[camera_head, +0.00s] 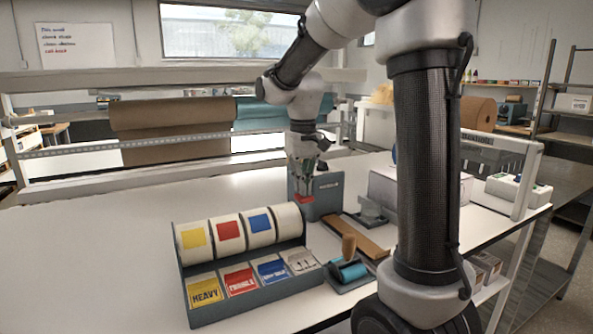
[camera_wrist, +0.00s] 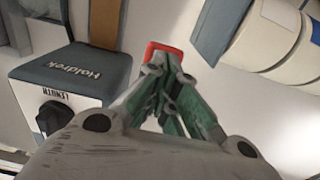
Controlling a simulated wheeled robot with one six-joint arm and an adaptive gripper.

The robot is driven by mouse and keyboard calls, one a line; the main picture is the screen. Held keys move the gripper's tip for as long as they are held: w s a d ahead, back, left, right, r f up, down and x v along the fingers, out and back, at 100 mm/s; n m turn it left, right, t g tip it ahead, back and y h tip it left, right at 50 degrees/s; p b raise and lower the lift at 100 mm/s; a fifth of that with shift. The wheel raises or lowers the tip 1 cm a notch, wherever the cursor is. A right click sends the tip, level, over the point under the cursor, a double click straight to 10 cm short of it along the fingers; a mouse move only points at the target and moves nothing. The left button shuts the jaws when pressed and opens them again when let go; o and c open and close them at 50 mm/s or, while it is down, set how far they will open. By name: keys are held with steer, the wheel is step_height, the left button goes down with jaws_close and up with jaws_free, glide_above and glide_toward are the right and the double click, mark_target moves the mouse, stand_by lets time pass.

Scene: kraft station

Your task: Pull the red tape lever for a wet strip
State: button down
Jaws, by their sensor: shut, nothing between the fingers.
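The tape machine (camera_head: 329,193) is a blue-grey box on the white table, behind the label rack. In the wrist view its lettered top (camera_wrist: 85,66) and black LENGTH knob (camera_wrist: 52,116) show at the left. The red lever (camera_head: 304,198) is at the machine's left front side. Its red end (camera_wrist: 164,48) shows just past my fingertips in the wrist view. My gripper (camera_head: 306,178) points down over the lever, with its green-grey fingers (camera_wrist: 165,68) shut and empty. The fingers hide part of the lever. I cannot tell whether they touch it.
A rack of label rolls (camera_head: 246,268) stands in front, with yellow, red and blue labels. A blue roller tool (camera_head: 347,272) and a brown strip (camera_head: 358,238) lie to its right. A brown paper roll (camera_head: 170,125) hangs behind. The table's left part is clear.

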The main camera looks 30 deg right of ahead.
steer(key=shift+f, duration=0.3)
step_height(320, 180, up, 12)
stand_by(0.9)
stand_by(0.4)
steer(key=s+f+t, duration=0.2)
steer(key=s+f, duration=0.2)
steer(key=s, duration=0.6)
steer(key=s+d+f+t, duration=0.1)
steer(key=s+f, duration=0.4)
steer(key=s, duration=0.6)
steer(key=shift+s+f+t, duration=0.15)
steer(key=shift+s+t, duration=0.15)
steer(key=shift+t, duration=0.4)
